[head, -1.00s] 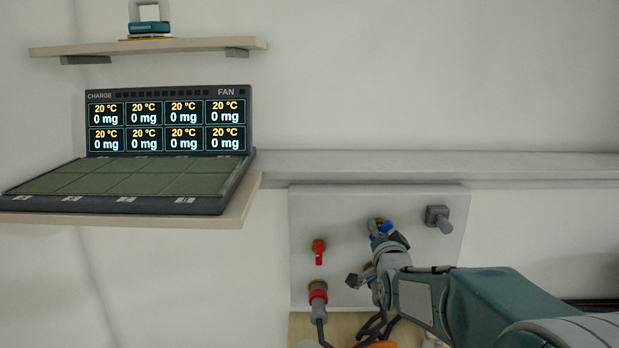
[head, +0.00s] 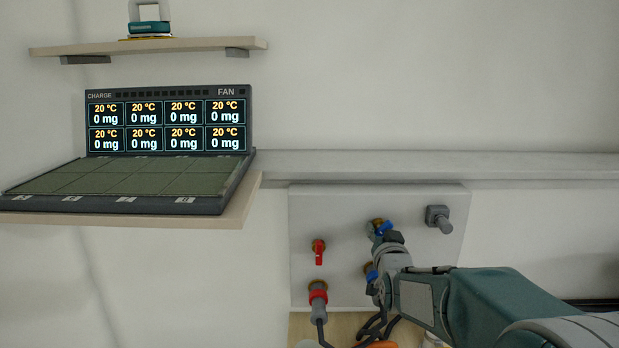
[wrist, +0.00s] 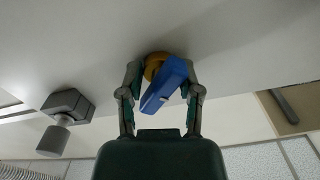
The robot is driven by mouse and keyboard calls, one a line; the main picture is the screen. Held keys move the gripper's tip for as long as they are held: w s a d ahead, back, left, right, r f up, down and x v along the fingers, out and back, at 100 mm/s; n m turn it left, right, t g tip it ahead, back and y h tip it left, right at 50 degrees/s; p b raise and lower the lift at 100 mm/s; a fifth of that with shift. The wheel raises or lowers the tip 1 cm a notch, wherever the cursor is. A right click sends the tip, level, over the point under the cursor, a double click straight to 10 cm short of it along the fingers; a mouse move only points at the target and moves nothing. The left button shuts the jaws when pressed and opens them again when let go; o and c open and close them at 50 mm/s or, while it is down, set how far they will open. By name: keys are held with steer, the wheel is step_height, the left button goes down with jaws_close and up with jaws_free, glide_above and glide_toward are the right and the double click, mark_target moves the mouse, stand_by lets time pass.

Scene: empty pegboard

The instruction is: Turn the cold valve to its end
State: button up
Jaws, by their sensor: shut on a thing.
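The cold valve's blue lever (head: 385,228) is on the white panel (head: 345,215), right of the red valve. In the wrist view the blue lever (wrist: 164,88) lies slanted in front of its brass fitting (wrist: 155,63), between my two fingers. My gripper (wrist: 162,74) is shut on the lever, with one finger on each side. In the head view my gripper (head: 390,242) covers the lower part of the lever, and the exact contact is hidden there.
A red valve (head: 319,252) stands left, above a hose connector (head: 318,296). A grey knob (head: 438,217) is up right and also shows in the wrist view (wrist: 60,122). Another blue-ringed fitting (head: 371,275) sits below my gripper.

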steer(key=shift+n, duration=1)
steer(key=shift+d+n, duration=0.1)
steer(key=shift+n, duration=0.7)
steer(key=o, duration=1.2)
